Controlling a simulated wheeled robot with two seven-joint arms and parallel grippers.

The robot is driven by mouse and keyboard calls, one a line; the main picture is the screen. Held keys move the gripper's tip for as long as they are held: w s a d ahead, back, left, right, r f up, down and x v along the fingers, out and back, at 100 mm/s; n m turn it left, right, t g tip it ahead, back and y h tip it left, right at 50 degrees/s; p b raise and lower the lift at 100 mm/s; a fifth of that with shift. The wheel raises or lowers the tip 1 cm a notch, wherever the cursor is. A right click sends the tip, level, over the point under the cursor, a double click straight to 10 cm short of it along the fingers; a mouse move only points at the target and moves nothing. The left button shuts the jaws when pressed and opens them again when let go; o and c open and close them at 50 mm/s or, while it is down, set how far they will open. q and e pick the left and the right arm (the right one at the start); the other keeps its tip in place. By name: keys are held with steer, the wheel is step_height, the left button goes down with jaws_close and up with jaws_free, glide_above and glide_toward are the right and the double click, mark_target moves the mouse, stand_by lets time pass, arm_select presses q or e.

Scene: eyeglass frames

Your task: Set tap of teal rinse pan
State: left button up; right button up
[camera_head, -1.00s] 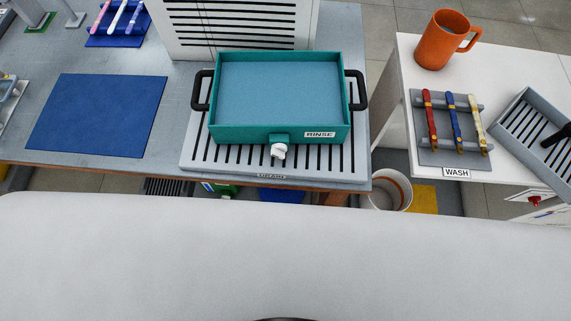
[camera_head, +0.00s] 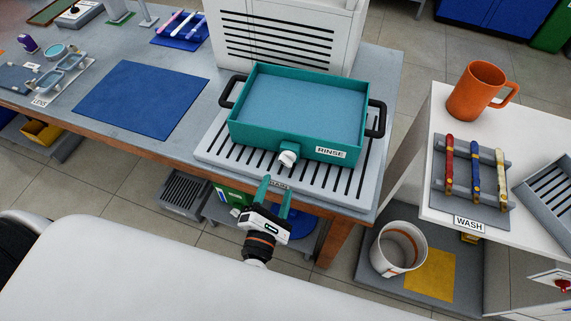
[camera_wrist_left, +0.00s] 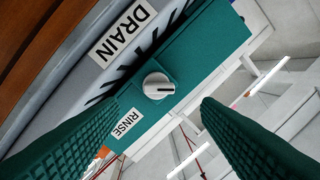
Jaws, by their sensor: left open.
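The teal rinse pan (camera_head: 298,110) holds blue liquid and sits on a grey slotted drain board (camera_head: 215,150) near the table's front edge. Its white tap (camera_head: 288,159) sticks out from the middle of the front wall, left of the RINSE label. In the left wrist view the tap (camera_wrist_left: 158,86) is a round white knob with a dark line across it. My left gripper (camera_head: 275,188) is open and empty, just in front of the tap and apart from it. In the left wrist view its teal fingers (camera_wrist_left: 160,115) stand to either side below the knob. My right gripper is not in view.
A white slotted panel (camera_head: 285,35) stands behind the pan. A blue mat (camera_head: 140,101) lies to the left. At right, a white table holds an orange mug (camera_head: 474,92) and a WASH rack (camera_head: 471,175). A white bucket (camera_head: 398,250) stands below.

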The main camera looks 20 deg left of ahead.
mark_target(286, 164)
arm_select(q)
steer(key=w+p, duration=0.1)
steer(key=w, duration=0.6)
steer(key=shift+w+a, duration=0.1)
steer(key=shift+w, duration=0.3)
steer(key=shift+c, duration=0.4)
steer(key=shift+r, duration=0.1)
steer(key=c, duration=0.8)
